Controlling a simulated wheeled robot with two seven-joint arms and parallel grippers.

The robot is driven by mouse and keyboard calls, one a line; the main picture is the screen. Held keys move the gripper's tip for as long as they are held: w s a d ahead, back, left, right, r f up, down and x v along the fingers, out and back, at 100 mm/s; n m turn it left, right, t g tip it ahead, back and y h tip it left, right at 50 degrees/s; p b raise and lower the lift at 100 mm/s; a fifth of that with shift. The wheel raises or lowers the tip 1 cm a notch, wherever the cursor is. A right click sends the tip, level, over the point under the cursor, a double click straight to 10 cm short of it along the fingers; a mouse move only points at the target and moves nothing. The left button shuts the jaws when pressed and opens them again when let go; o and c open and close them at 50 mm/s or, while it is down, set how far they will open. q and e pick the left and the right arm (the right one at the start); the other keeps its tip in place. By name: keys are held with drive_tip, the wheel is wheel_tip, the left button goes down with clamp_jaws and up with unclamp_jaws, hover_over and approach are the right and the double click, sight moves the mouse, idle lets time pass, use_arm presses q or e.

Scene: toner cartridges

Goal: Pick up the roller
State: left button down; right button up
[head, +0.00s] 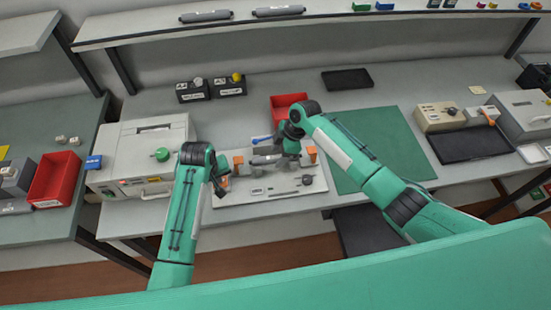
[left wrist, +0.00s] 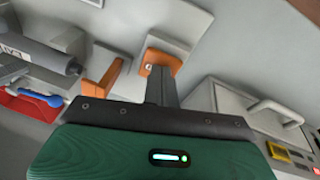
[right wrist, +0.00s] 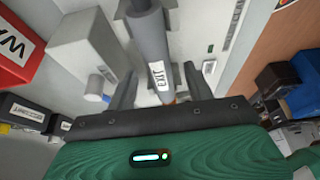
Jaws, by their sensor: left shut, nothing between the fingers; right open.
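A grey cylindrical roller (head: 265,160) with a white label lies across the pale fixture board (head: 262,197) at the middle of the bench. My right gripper (head: 291,152) is above the roller's right part. In the right wrist view the roller (right wrist: 153,50) runs between the two open fingers (right wrist: 157,88); I cannot tell whether they touch it. The roller (left wrist: 35,50) also shows at the left of the left wrist view. My left gripper (head: 222,184) is shut and empty at the fixture's left side, its fingers together in the left wrist view (left wrist: 160,85).
Orange blocks (head: 238,169) stand on the fixture. A red bin (head: 289,102) is behind it, a white machine (head: 145,155) to the left and a green mat (head: 385,150) to the right. Two grey rollers (head: 206,16) (head: 279,11) lie on the shelf above.

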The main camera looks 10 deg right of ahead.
sight(278, 156)
drive_tip(key=shift+a+f, duration=0.2)
drive_tip(key=shift+f, duration=0.35)
drive_tip(key=c, duration=1.1)
wheel_tip(278, 156, up, 10)
drive_tip(key=shift+r, duration=0.1)
